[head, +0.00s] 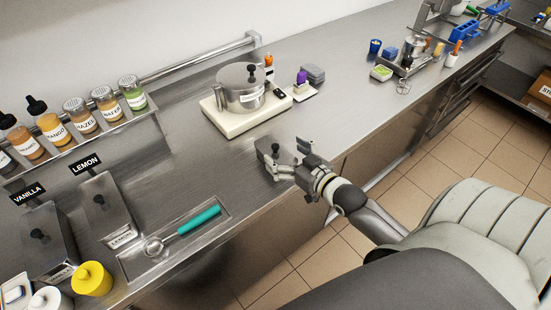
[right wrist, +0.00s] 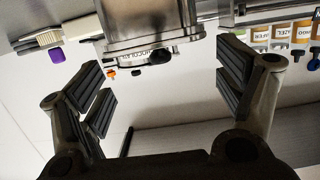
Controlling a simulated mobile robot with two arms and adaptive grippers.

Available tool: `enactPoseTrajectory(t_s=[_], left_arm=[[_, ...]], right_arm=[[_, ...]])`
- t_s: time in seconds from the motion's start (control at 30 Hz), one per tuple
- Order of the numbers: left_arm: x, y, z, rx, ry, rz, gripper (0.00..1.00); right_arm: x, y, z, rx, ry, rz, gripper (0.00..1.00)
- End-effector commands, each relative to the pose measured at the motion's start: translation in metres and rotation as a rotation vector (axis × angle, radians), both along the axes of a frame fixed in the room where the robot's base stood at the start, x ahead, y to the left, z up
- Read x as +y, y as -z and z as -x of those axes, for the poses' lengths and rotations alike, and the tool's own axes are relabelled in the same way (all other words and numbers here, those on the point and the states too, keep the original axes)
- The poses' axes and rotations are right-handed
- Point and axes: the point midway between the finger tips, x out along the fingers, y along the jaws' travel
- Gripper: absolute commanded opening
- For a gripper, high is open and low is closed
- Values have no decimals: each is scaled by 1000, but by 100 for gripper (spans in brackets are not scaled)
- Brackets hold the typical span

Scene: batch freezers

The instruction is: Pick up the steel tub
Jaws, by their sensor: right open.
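The steel tub (head: 239,88) is a round, shiny pot with a black-knobbed lid and a white label. It stands upright on a cream scale (head: 245,116) on the steel counter. My right gripper (head: 284,156) is open and empty over the counter's front edge, nearer me than the tub and apart from it. In the right wrist view the picture looks upside down. There the tub (right wrist: 140,22) shows at the top, beyond the open fingers of my right gripper (right wrist: 165,88). My left gripper is not in view.
A purple-topped item (head: 302,80) and grey blocks (head: 313,74) stand right of the scale. A rack of sauce bottles (head: 80,115), lidded bins (head: 105,210) and a teal-handled scoop (head: 198,220) are to the left. The counter between gripper and scale is clear.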

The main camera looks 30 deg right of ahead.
Motion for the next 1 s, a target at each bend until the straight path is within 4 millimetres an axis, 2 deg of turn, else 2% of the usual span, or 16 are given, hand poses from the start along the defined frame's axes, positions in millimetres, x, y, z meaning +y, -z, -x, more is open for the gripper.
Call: enactPoseTrajectory(t_s=[0.2,0.33,0.7,1.0], left_arm=[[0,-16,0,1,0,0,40],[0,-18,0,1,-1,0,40],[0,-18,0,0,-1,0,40],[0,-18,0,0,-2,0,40]], right_arm=[[2,0,-27,-1,0,0,88],[3,5,-39,0,0,-1,88],[4,8,-45,0,-1,1,88],[4,8,-45,0,-1,0,49]])
